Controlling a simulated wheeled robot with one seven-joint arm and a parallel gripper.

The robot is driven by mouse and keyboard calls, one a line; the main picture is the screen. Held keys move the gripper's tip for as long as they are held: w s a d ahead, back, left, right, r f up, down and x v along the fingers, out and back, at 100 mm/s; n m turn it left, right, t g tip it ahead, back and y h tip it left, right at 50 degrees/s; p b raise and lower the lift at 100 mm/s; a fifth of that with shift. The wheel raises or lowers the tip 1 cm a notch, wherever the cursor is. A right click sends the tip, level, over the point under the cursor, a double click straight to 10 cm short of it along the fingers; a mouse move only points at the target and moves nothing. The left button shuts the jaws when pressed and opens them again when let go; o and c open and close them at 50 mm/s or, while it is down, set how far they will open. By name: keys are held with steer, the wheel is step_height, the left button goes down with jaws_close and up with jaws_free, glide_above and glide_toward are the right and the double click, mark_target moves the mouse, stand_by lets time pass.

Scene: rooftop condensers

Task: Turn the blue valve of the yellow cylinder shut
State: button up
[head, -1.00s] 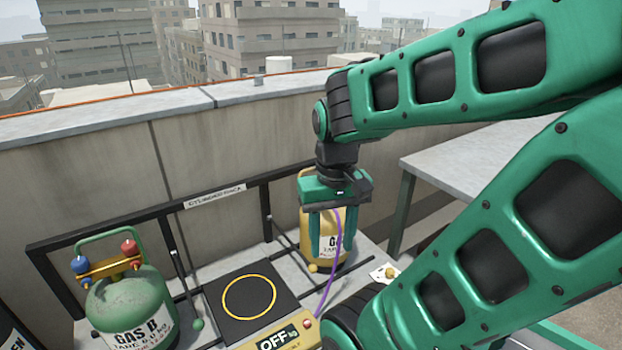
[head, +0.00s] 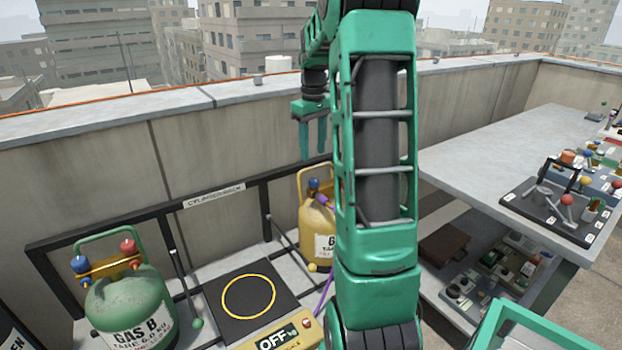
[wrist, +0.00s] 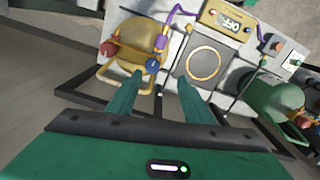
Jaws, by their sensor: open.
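The yellow cylinder (head: 317,232) stands in the rack right of the black pad, partly hidden by my arm in the head view. Its blue valve (head: 314,184) sits at the top under the yellow handle, with a purple hose beside it. In the wrist view the yellow cylinder (wrist: 130,58) is upper left, with the blue valve (wrist: 152,65) at its right and a red knob (wrist: 107,49) at its left. My gripper (head: 312,155) is open and empty, above the cylinder and apart from the valve. Its fingers also show in the wrist view (wrist: 160,88).
A green cylinder (head: 130,305) with its own blue and red valves stands at the left. The black pad (head: 228,309) with a yellow ring and a scale display reading OFF (head: 276,340) lie between. A grey bench (head: 500,140) with small parts stands right. The parapet wall (head: 110,175) runs behind.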

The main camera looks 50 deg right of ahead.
mark_target(313, 179)
steer(key=f, duration=0.3)
steer(key=d+f, duration=0.1)
steer(key=f, duration=0.3)
steer(key=w+f, duration=0.1)
steer(key=f, duration=0.3)
steer(key=shift+w+d+f, duration=0.1)
steer(key=shift+d+f, duration=0.1)
steer(key=shift+d, duration=0.2)
steer(key=shift+c, duration=0.3)
steer(key=c, duration=1)
